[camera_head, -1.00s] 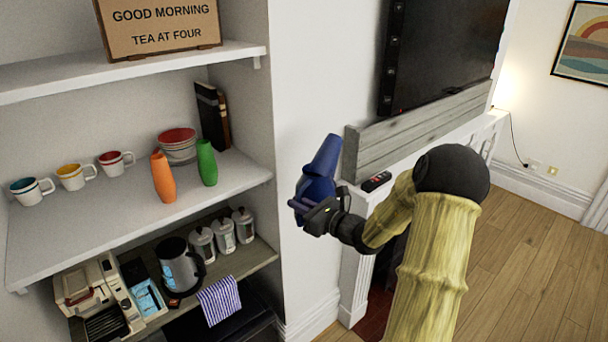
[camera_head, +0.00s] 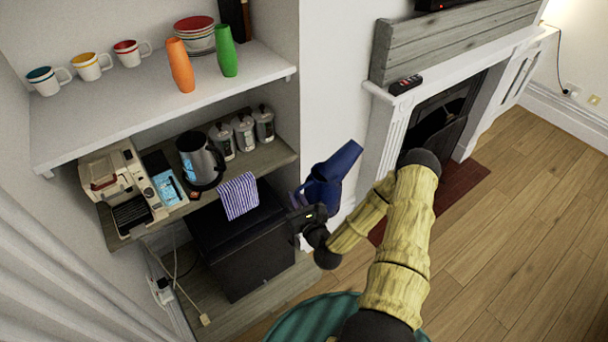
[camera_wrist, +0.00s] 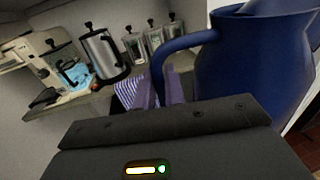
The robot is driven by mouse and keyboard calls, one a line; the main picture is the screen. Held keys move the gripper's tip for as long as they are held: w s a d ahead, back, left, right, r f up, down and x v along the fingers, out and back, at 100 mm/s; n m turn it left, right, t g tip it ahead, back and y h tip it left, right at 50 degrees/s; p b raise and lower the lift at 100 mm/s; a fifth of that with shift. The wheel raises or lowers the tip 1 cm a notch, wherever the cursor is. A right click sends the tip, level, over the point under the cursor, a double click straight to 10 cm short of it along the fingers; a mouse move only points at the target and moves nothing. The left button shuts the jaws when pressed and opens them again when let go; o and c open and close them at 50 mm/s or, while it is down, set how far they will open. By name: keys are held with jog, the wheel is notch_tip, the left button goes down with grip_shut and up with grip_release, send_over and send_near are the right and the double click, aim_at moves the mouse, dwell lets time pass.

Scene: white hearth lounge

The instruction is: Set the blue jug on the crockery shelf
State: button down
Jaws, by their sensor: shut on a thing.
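The blue jug (camera_head: 334,172) is in my gripper (camera_head: 308,208), tilted to the right in the head view. My gripper is shut on it, and it is held clear of the shelves, in front of the wall edge. In the wrist view the jug (camera_wrist: 255,60) fills the right side, with its handle between the purple fingers (camera_wrist: 165,92). The crockery shelf (camera_head: 130,105) is at the upper left, with several mugs (camera_head: 92,66), red-topped stacked bowls (camera_head: 195,35), an orange vase (camera_head: 180,66) and a green vase (camera_head: 227,52) on it.
The lower shelf (camera_head: 262,160) holds a toaster-like machine, a kettle (camera_head: 200,160), several canisters (camera_head: 243,132) and a striped cloth (camera_head: 238,196). A fireplace mantel (camera_head: 460,60) stands to the right.

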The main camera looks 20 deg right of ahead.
jog(key=s+a+f+h+b, duration=0.1)
jog(key=s+a+f, duration=0.3)
jog(key=f, duration=0.3)
jog(key=shift+s+a+f+m, duration=0.2)
jog(key=shift+s+f+m, duration=0.1)
jog(key=shift+f+m, duration=0.1)
jog(key=shift+w+d, duration=0.1)
